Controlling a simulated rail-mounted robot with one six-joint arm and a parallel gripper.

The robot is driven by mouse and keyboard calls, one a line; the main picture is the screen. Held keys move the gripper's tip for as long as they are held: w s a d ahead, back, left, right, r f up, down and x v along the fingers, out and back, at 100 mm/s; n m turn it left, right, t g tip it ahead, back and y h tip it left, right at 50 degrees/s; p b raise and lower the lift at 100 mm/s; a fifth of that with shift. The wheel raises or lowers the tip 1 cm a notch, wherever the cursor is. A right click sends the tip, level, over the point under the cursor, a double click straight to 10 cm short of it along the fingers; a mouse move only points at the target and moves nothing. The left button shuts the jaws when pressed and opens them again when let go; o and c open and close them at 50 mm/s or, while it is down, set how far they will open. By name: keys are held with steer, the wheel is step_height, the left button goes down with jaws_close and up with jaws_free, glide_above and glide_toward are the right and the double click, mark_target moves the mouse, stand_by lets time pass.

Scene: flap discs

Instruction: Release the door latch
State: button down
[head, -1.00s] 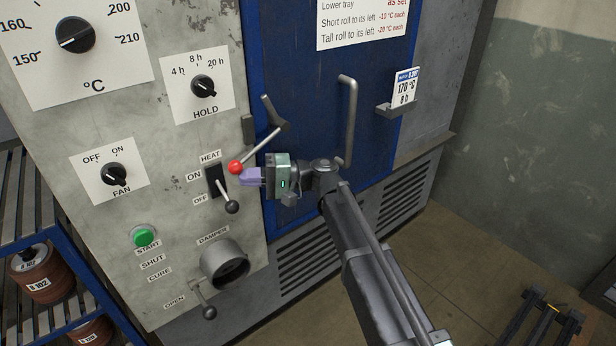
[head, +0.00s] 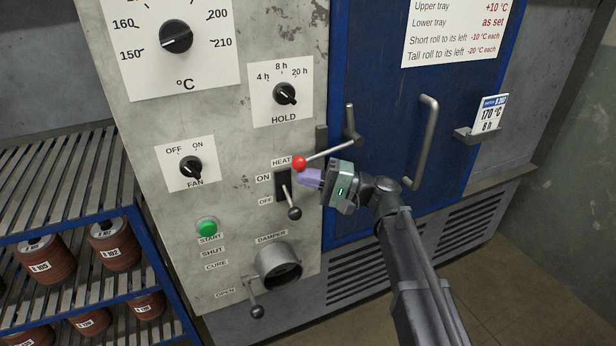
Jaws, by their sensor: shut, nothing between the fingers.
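The door latch (head: 333,151) is a grey lever with a red ball knob (head: 299,163), pivoted on the blue oven door (head: 385,90). The lever slants down to the left from its pivot, and the knob lies over the edge of the control panel. My gripper (head: 306,178) is shut and empty. Its purple fingertips are just below and right of the red knob, close to it; I cannot tell whether they touch. A grey vertical door handle (head: 425,140) stands right of the latch. The door appears closed.
The heat switch lever (head: 291,205) sits just below my fingertips. The damper pipe (head: 279,268), green start button (head: 207,227), and hold (head: 284,94) and fan (head: 191,168) knobs are on the panel. A blue rack (head: 75,240) with brown rolls stands at left.

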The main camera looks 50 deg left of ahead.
steer(key=w+d+f+b, duration=0.6)
steer(key=d, duration=0.2)
steer(key=shift+f+b, duration=0.3)
steer(key=shift+b, duration=0.1)
